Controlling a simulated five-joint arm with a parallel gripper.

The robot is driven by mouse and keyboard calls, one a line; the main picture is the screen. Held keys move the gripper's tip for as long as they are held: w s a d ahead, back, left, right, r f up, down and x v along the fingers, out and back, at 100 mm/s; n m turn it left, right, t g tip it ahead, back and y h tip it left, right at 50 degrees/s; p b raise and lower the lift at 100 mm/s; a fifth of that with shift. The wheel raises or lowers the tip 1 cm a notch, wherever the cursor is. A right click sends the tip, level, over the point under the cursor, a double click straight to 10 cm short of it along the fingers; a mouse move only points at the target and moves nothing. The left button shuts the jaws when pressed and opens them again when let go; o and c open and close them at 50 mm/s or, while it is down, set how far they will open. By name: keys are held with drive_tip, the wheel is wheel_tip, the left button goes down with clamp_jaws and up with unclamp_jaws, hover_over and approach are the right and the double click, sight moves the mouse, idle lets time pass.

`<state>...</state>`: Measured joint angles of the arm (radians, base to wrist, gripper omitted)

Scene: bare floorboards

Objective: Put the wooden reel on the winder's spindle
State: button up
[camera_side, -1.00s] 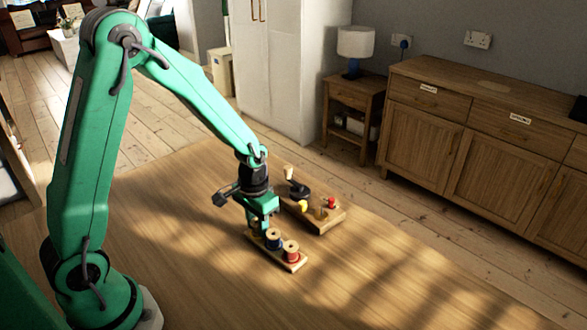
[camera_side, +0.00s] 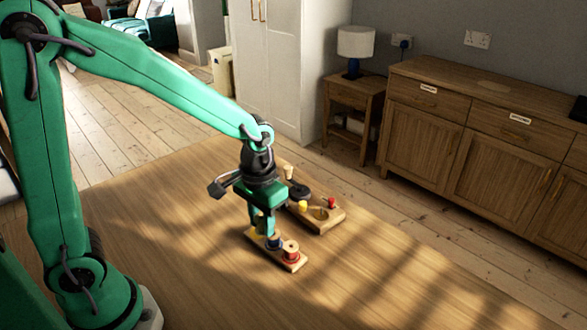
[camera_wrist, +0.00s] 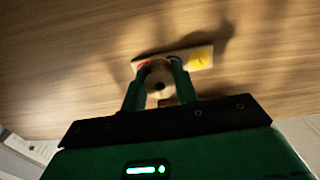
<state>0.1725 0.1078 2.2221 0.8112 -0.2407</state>
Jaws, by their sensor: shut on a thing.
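A red-thread reel (camera_side: 291,255) stands on the board's near end, and a yellow one (camera_side: 257,231) is partly hidden behind my gripper. The winder (camera_side: 328,224) is a wooden block behind the board; its spindle is hard to make out.
The winder carries a dark crank wheel (camera_side: 299,191) with a wooden handle (camera_side: 288,172), a yellow knob (camera_side: 303,206) and a red knob (camera_side: 332,202). Bare wooden surface (camera_side: 400,270) lies free to the right. A sideboard (camera_side: 470,130) stands farther back.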

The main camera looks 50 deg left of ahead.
drive_tip(key=shift+s+d+r, duration=0.4)
drive_tip(key=shift+d+r, duration=0.1)
drive_tip(key=shift+d, duration=0.2)
drive_tip(key=shift+s+d+r, duration=0.35)
drive_tip(key=shift+d+r, duration=0.1)
drive_tip(key=shift+d, duration=0.25)
drive_tip(key=shift+w, duration=0.1)
drive_tip(key=shift+m, duration=0.7)
drive_tip(key=w+a, duration=0.1)
drive_tip(key=w, duration=0.5)
drive_tip(key=w+a, duration=0.1)
drive_tip(key=w, duration=1.3)
drive_tip(key=shift+a+f, duration=0.3)
drive_tip(key=shift+a, duration=0.1)
drive_tip(key=shift+f, duration=2.5)
drive_tip(key=shift+f, duration=1.75)
